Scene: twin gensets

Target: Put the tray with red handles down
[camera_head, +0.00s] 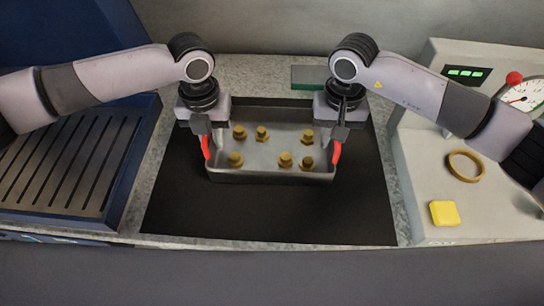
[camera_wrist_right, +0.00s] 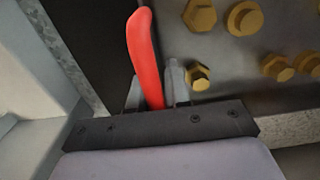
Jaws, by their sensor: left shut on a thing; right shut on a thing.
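The grey metal tray (camera_head: 270,175) with red handles is over the black mat (camera_head: 270,218) in the head view, with several brass bolts (camera_head: 285,160) in it. I cannot tell whether its underside touches the mat. My left gripper (camera_head: 206,145) is shut on the left red handle (camera_head: 206,148). My right gripper (camera_head: 337,145) is shut on the right red handle (camera_head: 336,153). In the right wrist view the red handle (camera_wrist_right: 145,55) stands between the fingers of my right gripper (camera_wrist_right: 155,90), beside the tray floor with its bolts (camera_wrist_right: 200,15).
A blue unit with a slatted grille (camera_head: 70,165) stands at the left. At the right, a pale panel (camera_head: 420,190) carries a gauge (camera_head: 522,95), a brass ring (camera_head: 466,166) and a yellow block (camera_head: 445,213). A green-edged plate (camera_head: 309,77) lies behind the tray. The mat's front is clear.

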